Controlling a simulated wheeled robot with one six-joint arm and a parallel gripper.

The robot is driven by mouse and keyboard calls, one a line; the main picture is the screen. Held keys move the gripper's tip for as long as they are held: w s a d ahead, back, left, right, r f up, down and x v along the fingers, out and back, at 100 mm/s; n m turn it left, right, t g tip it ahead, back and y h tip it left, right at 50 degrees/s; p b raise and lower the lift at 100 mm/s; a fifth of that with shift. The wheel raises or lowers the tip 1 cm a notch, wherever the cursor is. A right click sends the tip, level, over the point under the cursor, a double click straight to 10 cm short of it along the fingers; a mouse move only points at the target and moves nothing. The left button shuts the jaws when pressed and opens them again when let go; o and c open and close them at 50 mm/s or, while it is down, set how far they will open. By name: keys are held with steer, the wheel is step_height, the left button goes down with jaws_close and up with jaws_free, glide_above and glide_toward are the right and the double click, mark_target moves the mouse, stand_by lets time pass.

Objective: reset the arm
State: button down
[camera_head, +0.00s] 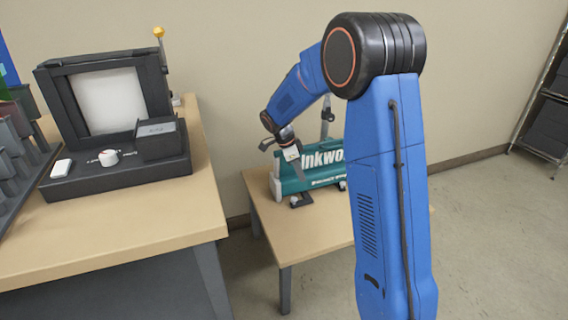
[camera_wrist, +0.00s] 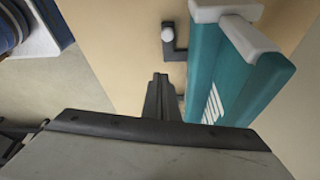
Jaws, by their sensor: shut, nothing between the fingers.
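My blue arm (camera_head: 378,180) reaches over a small wooden table (camera_head: 315,237). My gripper (camera_head: 297,170) points down beside the left end of a teal machine (camera_head: 325,168) with white "Inkwo..." lettering. In the wrist view my gripper (camera_wrist: 160,95) has its dark fingers together, with nothing between them. The teal machine (camera_wrist: 222,75) is just right of the fingers there, with pale end parts. I cannot tell whether the fingers touch it. My arm hides the machine's right part in the head view.
A black bracket with a white knob (camera_wrist: 170,35) lies beyond the fingertips. Shelving (camera_head: 548,110) stands far right; floor there is clear.

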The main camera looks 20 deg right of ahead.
steer(key=s+a+r+n+t+y, duration=0.1)
steer(key=s+r+n, duration=0.5)
steer(key=s, duration=0.4)
steer(key=s+a+r+n+t+y, duration=0.15)
steer(key=s+r+n, duration=0.25)
steer(key=s+r, duration=0.55)
steer(key=s+a+f+n+t+y, duration=0.1)
steer(key=s+n, duration=0.9)
steer(key=s, duration=1.1)
steer(key=shift+a+f+t, duration=0.15)
steer(key=shift+a+t, duration=0.3)
steer(key=shift+t, duration=0.6)
